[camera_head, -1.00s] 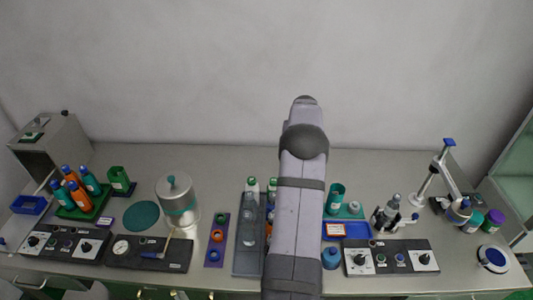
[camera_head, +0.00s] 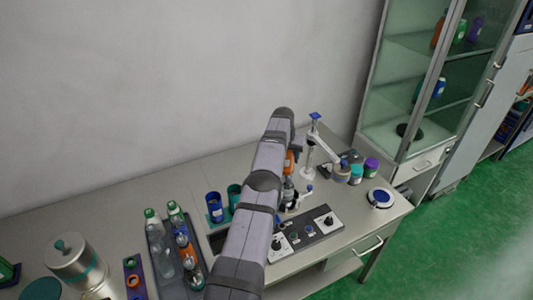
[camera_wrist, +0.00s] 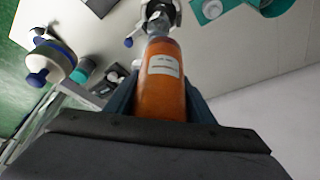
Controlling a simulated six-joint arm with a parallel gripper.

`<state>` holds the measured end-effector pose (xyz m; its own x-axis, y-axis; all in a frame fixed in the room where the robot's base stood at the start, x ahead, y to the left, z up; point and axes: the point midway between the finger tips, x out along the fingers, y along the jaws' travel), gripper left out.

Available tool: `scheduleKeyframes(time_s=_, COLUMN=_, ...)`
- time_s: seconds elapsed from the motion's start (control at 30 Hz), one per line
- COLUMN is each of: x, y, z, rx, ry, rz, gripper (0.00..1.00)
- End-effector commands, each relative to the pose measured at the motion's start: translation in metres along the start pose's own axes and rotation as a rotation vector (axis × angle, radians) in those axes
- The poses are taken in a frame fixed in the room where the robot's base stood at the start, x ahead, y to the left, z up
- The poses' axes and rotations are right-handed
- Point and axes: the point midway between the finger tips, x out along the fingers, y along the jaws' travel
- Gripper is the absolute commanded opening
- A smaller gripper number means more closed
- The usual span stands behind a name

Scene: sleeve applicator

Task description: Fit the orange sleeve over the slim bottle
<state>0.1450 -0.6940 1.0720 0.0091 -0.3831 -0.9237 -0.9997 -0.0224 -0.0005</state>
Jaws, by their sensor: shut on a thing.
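The orange sleeve (camera_wrist: 160,95) has a white label and is held between the two dark fingers of my gripper (camera_wrist: 159,92) in the wrist view. In the head view the sleeve (camera_head: 289,163) shows as a small orange patch beside my arm. The slim grey bottle (camera_head: 288,187) stands upright in a holder on the bench, just below the sleeve. In the wrist view the grey bottle (camera_wrist: 158,25) lines up with the sleeve's far end. I cannot tell whether the sleeve's end is around the bottle's top or just above it.
A jointed stand with a blue knob (camera_head: 315,116) is close to the right of my gripper. A control panel (camera_head: 307,233) lies in front of the holder. Blue (camera_head: 214,207) and teal cups stand left.

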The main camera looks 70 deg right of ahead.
Motion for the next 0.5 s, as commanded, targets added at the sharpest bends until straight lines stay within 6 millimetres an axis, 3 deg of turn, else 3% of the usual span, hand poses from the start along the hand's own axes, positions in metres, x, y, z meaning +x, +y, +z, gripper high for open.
scheduleKeyframes(time_s=0.13, x=0.0017, y=0.0136, z=-0.0010, rx=0.020, ry=0.000, rz=0.008, gripper=0.28)
scheduleKeyframes(time_s=0.5, x=0.0094, y=0.0151, z=0.0022, rx=0.022, ry=0.000, rz=0.009, gripper=0.28)
